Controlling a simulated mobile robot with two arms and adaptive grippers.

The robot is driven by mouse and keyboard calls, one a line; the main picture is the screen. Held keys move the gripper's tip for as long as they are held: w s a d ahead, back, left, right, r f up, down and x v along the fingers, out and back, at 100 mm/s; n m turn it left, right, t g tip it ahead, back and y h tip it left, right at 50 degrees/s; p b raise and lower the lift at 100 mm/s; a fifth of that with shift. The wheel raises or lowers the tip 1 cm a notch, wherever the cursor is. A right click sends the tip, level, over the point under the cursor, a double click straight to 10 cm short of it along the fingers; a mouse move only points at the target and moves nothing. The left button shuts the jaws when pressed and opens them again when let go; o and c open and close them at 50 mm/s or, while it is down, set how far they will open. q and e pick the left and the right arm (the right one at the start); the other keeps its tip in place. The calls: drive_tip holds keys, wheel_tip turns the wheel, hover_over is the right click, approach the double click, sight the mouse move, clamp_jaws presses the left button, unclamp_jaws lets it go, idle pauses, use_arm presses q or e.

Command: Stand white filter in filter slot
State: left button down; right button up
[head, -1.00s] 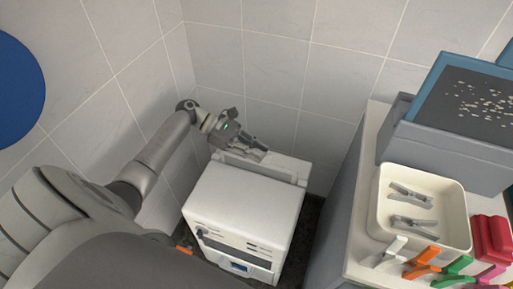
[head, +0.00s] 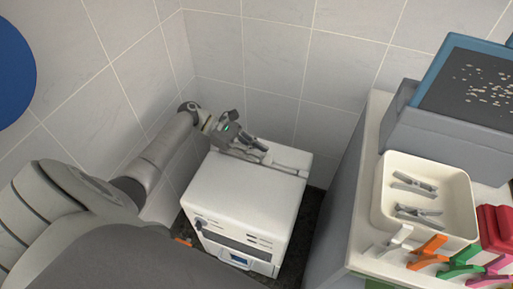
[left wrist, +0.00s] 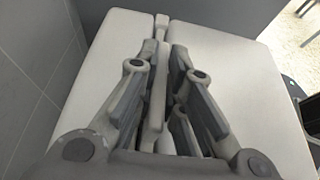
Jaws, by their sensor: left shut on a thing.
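My left gripper (head: 262,148) is at the back of the top of a white machine (head: 245,185). It is shut on the white filter, a thin pale plate that shows edge-on between the fingers (left wrist: 163,62) in the left wrist view (left wrist: 154,105). The filter is in line with the filter slot (head: 287,168), a narrow groove running across the machine's rear top. The fingers and the viewing angle hide how deep the filter sits. My right gripper is out of view.
Tiled walls stand close behind and left of the machine. At the right, a counter holds a cream tray (head: 385,215) with grey clips, several coloured clips, a red object (head: 496,228) and a grey bin (head: 440,140). The machine's front top is clear.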

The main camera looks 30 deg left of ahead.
use_arm(q)
drive_tip(key=shift+f, duration=0.1)
idle(0.3)
drive_tip(key=c, duration=1.5)
unclamp_jaws()
drive_tip(key=shift+o, duration=0.2)
drive_tip(key=shift+v, duration=3.75)
drive_tip(key=shift+s, duration=0.1)
